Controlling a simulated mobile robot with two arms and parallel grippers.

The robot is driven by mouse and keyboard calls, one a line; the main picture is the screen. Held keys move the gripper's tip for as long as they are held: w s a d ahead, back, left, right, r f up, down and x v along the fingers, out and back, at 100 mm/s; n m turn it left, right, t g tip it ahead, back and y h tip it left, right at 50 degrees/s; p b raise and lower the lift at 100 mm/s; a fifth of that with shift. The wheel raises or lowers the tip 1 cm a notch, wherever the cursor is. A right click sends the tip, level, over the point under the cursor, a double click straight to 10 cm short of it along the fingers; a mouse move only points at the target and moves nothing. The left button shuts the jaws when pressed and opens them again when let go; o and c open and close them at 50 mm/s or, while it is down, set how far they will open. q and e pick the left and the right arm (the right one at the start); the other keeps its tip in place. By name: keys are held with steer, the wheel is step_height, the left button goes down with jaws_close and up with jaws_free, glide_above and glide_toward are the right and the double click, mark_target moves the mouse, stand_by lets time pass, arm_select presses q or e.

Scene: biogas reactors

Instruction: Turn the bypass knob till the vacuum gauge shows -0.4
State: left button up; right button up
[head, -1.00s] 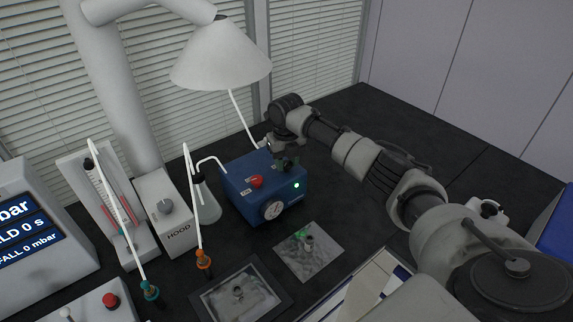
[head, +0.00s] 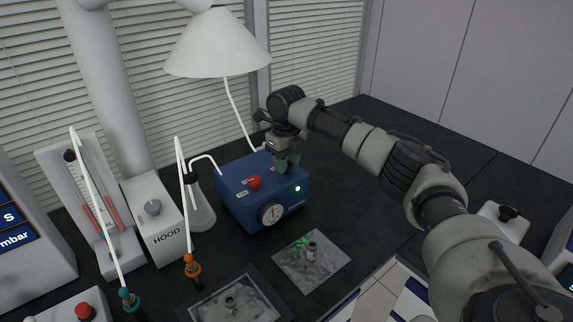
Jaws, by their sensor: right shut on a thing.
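The blue vacuum pump box (head: 238,199) stands on the black bench. Its round vacuum gauge (head: 271,214) is on the front face; the needle is too small to read. A red knob (head: 254,182) sits on top of the box, and a green light (head: 297,188) glows on the front. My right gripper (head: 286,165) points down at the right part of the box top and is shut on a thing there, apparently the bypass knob. The fingers hide most of that knob. My left gripper is not in view.
A flask (head: 201,205) with a white hose stands just left of the pump. The HOOD box (head: 155,222) and a flowmeter panel (head: 88,205) are further left. Photo-like plates (head: 311,262) lie in front. A white lamp shade (head: 217,45) hangs above.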

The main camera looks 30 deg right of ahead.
steer(key=o, duration=0.9)
step_height(320, 180, up, 11)
steer(key=shift+f, duration=0.1)
stand_by(0.6)
